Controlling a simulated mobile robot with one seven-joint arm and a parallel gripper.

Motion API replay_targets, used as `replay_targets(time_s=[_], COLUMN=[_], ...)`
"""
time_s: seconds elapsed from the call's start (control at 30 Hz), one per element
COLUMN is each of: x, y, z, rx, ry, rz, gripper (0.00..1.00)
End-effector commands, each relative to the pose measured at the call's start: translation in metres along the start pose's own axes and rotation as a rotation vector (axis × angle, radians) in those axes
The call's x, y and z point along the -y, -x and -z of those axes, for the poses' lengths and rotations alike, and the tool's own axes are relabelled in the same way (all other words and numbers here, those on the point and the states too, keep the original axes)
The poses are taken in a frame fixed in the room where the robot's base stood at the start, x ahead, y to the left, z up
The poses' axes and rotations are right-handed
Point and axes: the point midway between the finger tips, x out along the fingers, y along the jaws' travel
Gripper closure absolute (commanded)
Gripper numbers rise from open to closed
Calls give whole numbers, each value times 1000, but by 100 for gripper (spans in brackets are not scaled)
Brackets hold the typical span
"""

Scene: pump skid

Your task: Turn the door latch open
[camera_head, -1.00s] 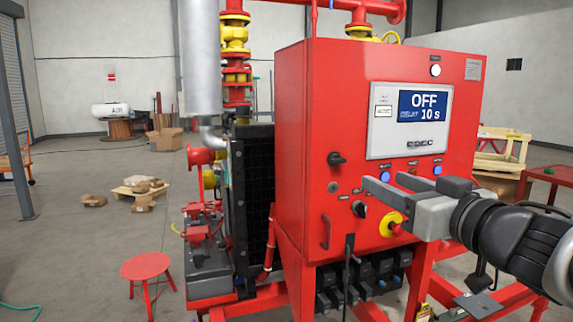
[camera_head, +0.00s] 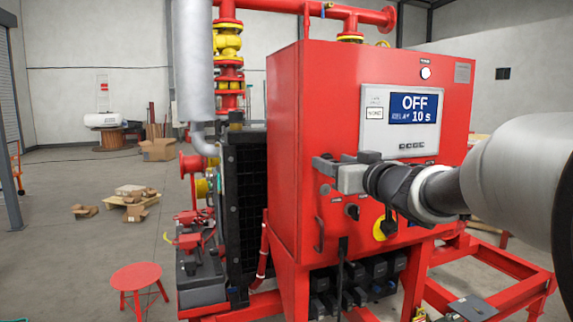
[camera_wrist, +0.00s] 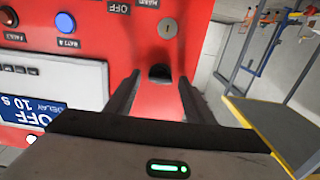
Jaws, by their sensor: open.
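The red control cabinet (camera_head: 285,120) has a black latch knob on the left side of its front door. In the head view my gripper (camera_head: 322,166) is in front of that spot and hides the knob. In the wrist view the dark latch knob (camera_wrist: 160,72) shows between the tips of my open gripper (camera_wrist: 160,82), against the red door. Both fingers lie on either side of it with a gap. I cannot tell its exact turn. A round keyed lock (camera_wrist: 167,28) is close to the knob on the door.
A display panel (camera_head: 405,120) reads OFF and 10 s. A red stool (camera_head: 140,277) stands at the lower left.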

Motion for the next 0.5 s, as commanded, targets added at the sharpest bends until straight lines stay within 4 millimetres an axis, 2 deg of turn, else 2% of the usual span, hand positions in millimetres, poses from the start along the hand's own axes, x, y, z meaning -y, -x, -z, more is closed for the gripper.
replay_targets(time_s=[0.3, 0.37, 0.5], x=[0, 0, 0], y=[-3, -3, -3], z=[0, 0, 0], rx=[0, 0, 0], ry=[0, 0, 0], rz=[0, 0, 0], gripper=[52, 60, 84])
